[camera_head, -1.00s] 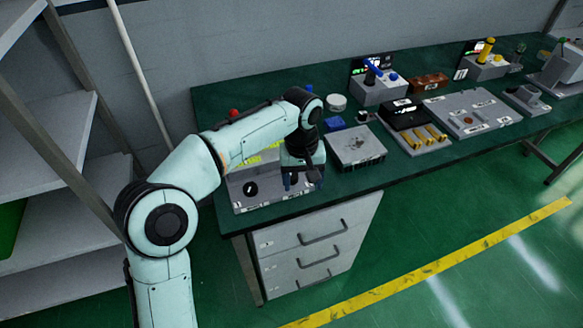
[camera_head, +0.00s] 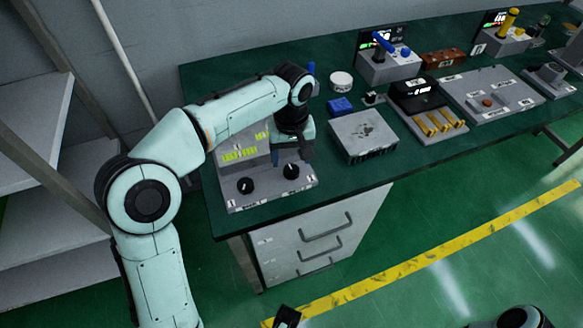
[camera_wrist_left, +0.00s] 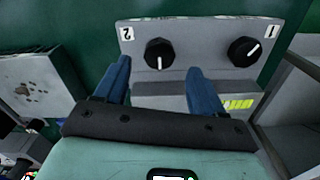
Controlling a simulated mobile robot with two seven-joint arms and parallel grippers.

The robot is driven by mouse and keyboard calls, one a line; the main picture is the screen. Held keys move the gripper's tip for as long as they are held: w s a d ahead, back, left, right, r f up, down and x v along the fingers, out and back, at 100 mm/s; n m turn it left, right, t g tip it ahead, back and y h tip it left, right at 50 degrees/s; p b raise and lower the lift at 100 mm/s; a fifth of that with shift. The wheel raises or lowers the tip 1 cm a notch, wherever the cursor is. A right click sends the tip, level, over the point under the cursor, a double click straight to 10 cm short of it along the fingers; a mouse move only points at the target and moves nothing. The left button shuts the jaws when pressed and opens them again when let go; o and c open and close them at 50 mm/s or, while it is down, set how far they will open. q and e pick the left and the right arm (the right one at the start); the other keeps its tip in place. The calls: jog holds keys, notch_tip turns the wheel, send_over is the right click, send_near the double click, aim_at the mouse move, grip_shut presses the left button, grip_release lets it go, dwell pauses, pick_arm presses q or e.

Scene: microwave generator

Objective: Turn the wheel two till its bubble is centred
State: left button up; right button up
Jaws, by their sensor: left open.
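Wheel two (camera_head: 291,171) is the right black knob on the grey panel (camera_head: 262,196); in the left wrist view it is the left knob (camera_wrist_left: 159,53), beside the label 2, its white mark pointing toward my gripper. Wheel one (camera_head: 245,186) is the other black knob. Yellow-green level strips (camera_head: 240,155) stand behind; their bubbles are too small to read, and my arm hides some of that part. My left gripper (camera_head: 292,155) is open and empty just behind wheel two; its blue fingers (camera_wrist_left: 154,78) point toward the knob, apart from it.
A grey box (camera_head: 362,133) stands right of the panel, with a blue block (camera_head: 340,106) behind it. A device with a blue lever (camera_head: 384,42) stands farther back. Drawers (camera_head: 320,240) are below the table. A dark piece of my own body shows at the bottom edge.

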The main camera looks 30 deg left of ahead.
aim_at(291, 169)
pick_arm(q)
jog(key=shift+f+b, duration=0.35)
jog(key=shift+f, duration=2)
pick_arm(e)
jog(key=shift+w+f, duration=0.25)
jog(key=shift+f, duration=0.1)
pick_arm(q)
jog(key=c, duration=1.1)
jog(key=shift+o, duration=0.2)
jog(key=shift+r, duration=0.1)
pick_arm(e)
jog(key=shift+r, duration=0.1)
